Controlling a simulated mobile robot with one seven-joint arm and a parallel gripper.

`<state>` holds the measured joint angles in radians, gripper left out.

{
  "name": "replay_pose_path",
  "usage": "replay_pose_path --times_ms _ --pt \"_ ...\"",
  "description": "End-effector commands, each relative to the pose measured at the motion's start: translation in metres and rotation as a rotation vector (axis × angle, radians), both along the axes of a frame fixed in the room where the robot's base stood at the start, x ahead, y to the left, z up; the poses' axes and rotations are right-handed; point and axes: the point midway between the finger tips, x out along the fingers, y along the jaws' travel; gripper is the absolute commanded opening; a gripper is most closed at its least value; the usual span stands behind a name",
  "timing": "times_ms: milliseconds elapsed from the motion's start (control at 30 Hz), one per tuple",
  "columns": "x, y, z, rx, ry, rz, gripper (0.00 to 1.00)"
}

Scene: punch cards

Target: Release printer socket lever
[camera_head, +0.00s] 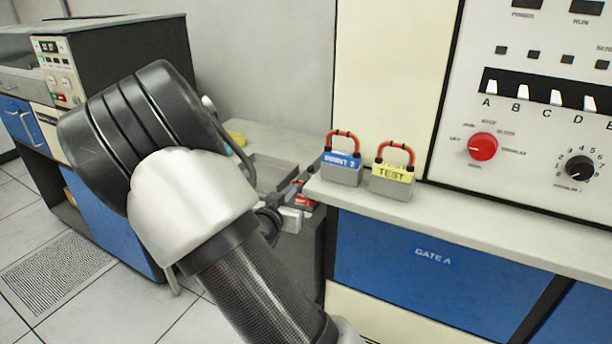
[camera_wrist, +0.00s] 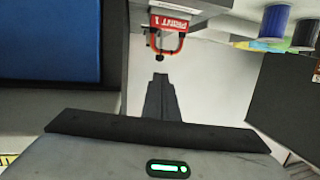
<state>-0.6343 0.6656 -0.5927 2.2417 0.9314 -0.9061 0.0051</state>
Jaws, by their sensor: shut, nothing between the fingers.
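A grey socket block with a red label reading PRINT 1 (camera_wrist: 172,20) shows upside down at the top of the wrist view. Its red U-shaped lever (camera_wrist: 182,44) hangs toward my fingertips in that picture. My gripper (camera_wrist: 160,79) is shut and empty, its tips just short of the lever; I cannot tell if they touch. In the head view my arm hides most of this spot, and only a bit of red (camera_head: 305,200) shows. The blue-labelled PRINT 2 socket (camera_head: 341,172) and yellow-labelled TEST socket (camera_head: 391,186) stand on the ledge with their red-and-black levers upright.
A pale ledge (camera_head: 460,216) runs along the front of the control panel (camera_head: 540,135). The blue GATE A panel (camera_head: 430,275) is below it. A cabinet (camera_head: 130,45) stands behind my arm.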

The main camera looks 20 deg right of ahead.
Motion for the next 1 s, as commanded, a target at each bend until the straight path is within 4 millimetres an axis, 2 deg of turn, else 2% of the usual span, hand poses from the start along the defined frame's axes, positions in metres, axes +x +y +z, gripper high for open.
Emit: replay_pose_path --times_ms 400,600,800,1000 --pt "0.060 -0.054 -0.018 -0.002 -0.001 -0.003 0.00" --pt "0.086 -0.075 -0.024 -0.002 0.000 -0.001 0.00" --pt "0.097 -0.085 -0.026 -0.001 0.001 0.000 0.00" --pt "0.099 -0.086 -0.025 -0.001 0.001 0.000 0.00"
